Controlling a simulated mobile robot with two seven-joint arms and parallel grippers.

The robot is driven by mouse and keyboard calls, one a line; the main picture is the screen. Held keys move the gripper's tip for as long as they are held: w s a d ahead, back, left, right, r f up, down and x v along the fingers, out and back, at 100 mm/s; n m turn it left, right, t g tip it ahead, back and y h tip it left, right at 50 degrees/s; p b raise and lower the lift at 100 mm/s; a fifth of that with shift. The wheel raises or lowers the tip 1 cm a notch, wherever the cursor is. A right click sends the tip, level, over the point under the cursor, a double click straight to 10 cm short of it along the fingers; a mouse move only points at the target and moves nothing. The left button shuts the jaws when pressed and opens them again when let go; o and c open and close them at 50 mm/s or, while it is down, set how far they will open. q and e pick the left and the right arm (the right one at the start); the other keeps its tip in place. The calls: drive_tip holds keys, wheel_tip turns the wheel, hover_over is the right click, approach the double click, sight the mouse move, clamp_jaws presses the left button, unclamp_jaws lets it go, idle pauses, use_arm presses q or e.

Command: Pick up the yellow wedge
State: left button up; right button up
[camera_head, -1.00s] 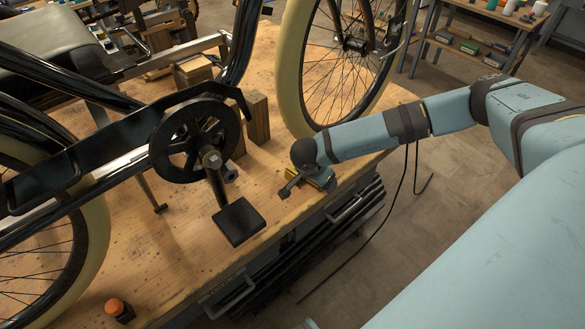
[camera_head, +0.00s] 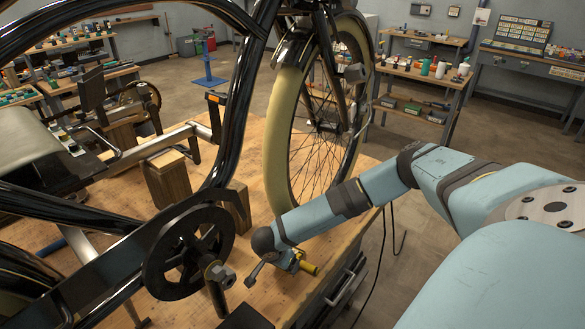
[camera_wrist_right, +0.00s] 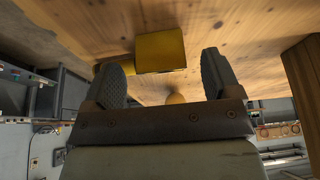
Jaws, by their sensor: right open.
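The yellow wedge (camera_wrist_right: 160,52) shows in the right wrist view as a yellow block against the wooden table top. It lies just beyond and between the two fingertips of my right gripper (camera_wrist_right: 163,75), which are spread apart with nothing clamped. In the head view my right gripper (camera_head: 276,267) is low over the table near its front edge. A yellow piece (camera_head: 309,268) shows right beside it there; the gripper hides part of that area. I cannot tell whether the fingers touch the wedge. My left gripper is not in view.
The black trike frame with its crank (camera_head: 190,252) stands close left of my right gripper. A cream-tyred wheel (camera_head: 285,140) and wooden blocks (camera_head: 168,180) stand behind it on the wooden table (camera_head: 345,190).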

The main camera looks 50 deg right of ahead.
drive_tip(key=shift+d+f, duration=0.25)
drive_tip(key=shift+f, duration=0.45)
drive_tip(key=shift+w+d+f, duration=0.1)
drive_tip(key=shift+d+f, duration=0.1)
drive_tip(key=shift+f, duration=0.2)
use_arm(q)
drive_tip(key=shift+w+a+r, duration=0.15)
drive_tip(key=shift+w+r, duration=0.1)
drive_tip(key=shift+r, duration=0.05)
use_arm(e)
drive_tip(key=c, duration=1)
drive_tip(key=shift+r, duration=0.1)
drive_tip(key=shift+c, duration=0.2)
